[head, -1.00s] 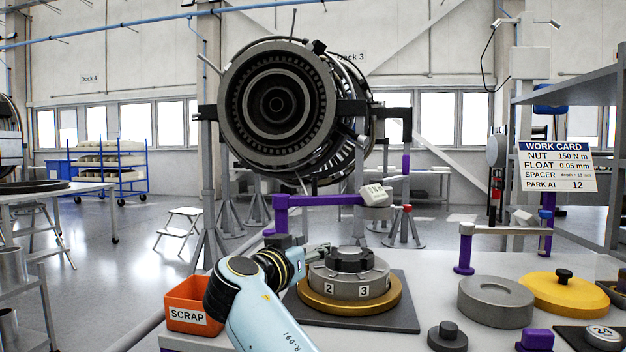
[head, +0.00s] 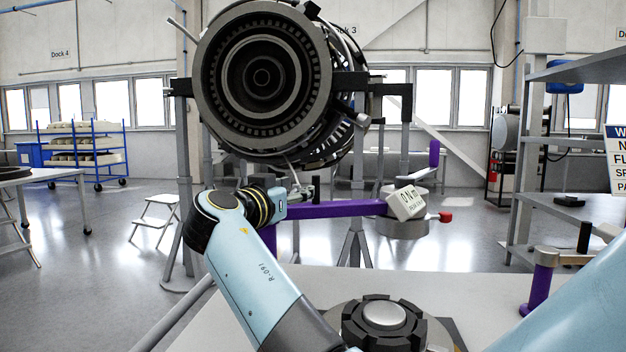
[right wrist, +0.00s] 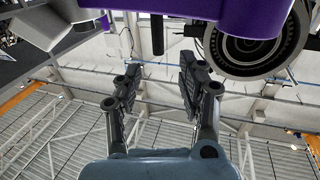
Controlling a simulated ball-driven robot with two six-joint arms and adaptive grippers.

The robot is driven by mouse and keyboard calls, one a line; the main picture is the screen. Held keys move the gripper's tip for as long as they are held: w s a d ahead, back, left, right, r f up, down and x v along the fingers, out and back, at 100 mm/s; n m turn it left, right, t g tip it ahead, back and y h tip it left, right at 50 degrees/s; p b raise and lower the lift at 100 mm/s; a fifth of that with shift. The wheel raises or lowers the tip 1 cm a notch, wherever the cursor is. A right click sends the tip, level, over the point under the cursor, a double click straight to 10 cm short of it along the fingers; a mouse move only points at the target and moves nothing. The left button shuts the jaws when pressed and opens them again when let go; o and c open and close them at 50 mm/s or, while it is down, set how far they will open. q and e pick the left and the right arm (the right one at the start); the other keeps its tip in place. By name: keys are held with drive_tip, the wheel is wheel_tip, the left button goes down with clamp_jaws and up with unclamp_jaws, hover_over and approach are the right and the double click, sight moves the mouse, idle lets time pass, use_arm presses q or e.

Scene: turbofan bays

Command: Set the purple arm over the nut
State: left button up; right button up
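The purple arm (head: 335,210) reaches right from its purple post, ending in a white box (head: 407,203) reading 0 N m, with a red knob to its right. It is beyond the nut, not over it. The nut (head: 385,325), a dark notched ring around a silver disc, is at the bottom edge, partly cut off. My left gripper is out of view.
A shorter purple post (head: 537,285) with a grey bar stands at the right. Shelving (head: 570,130) and part of the work card (head: 618,150) are at the right edge. The bench left of the nut is clear.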

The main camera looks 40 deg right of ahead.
sight(314, 183)
drive_tip(key=x, duration=0.3)
drive_tip(key=p+x, duration=0.1)
drive_tip(key=x, duration=0.1)
drive_tip(key=shift+s+r, duration=0.25)
drive_tip(key=shift+r, duration=0.1)
drive_tip(key=x, duration=0.4)
drive_tip(key=shift+w+f+p, duration=0.1)
drive_tip(key=shift+f+p, duration=0.1)
drive_tip(key=shift+p, duration=0.2)
drive_tip(key=shift+w+d, duration=0.1)
drive_tip(key=shift+d, duration=0.3)
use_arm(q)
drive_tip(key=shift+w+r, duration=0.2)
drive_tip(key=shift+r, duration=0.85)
use_arm(e)
drive_tip(key=shift+f, duration=0.1)
clamp_jaws()
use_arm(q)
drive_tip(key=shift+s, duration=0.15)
